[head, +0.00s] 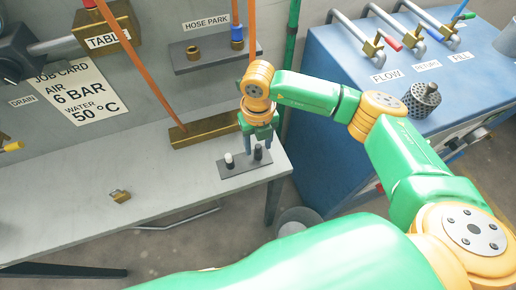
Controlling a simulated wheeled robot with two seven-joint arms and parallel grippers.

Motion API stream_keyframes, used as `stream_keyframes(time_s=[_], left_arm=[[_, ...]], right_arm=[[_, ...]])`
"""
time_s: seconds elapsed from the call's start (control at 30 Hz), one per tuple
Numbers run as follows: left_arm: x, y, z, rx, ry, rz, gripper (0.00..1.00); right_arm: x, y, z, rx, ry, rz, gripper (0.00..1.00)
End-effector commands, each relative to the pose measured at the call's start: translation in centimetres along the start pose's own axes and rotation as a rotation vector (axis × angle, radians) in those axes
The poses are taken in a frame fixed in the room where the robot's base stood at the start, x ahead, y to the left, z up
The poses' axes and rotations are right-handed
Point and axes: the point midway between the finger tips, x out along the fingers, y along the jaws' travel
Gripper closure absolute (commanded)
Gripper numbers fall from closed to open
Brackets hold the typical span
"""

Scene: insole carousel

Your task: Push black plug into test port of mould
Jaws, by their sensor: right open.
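A black plug (258,152) stands upright on a small dark plate (244,171) near the right end of the grey bench. A white plug (229,160) stands on the same plate to its left. My right gripper (261,151) points down over the plate with its fingers open, one on each side of the black plug. I cannot tell whether they touch it. A long brass block (205,131), perhaps the mould, lies behind the plate against the wall panel. No test port can be made out. My left gripper is out of view.
The grey bench (60,195) is mostly clear, with a brass padlock-like piece (120,196) at its middle. An orange hose (140,65) hangs down to the brass block. The hose park shelf (205,57) is above. A blue cabinet (345,110) with valves stands right.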

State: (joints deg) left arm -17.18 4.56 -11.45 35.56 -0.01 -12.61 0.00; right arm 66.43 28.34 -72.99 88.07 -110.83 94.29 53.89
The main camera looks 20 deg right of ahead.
Motion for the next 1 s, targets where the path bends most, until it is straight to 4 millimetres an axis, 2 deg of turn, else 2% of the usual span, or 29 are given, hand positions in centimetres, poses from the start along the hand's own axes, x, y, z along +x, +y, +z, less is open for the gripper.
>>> stream_keyframes(time_s=[0.77, 0.97, 1.0], left_arm=[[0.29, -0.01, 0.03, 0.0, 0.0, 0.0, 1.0], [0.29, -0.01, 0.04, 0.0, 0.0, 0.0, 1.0], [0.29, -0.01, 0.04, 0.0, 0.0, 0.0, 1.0]], right_arm=[[0.0, 0.0, 0.01, 0.0, -0.001, 0.0, 0.47], [0.01, 0.0, 0.0, 0.0, 0.0, 0.0, 0.99], [0.01, 0.0, 0.0, 0.0, 0.0, 0.0, 1.0]])
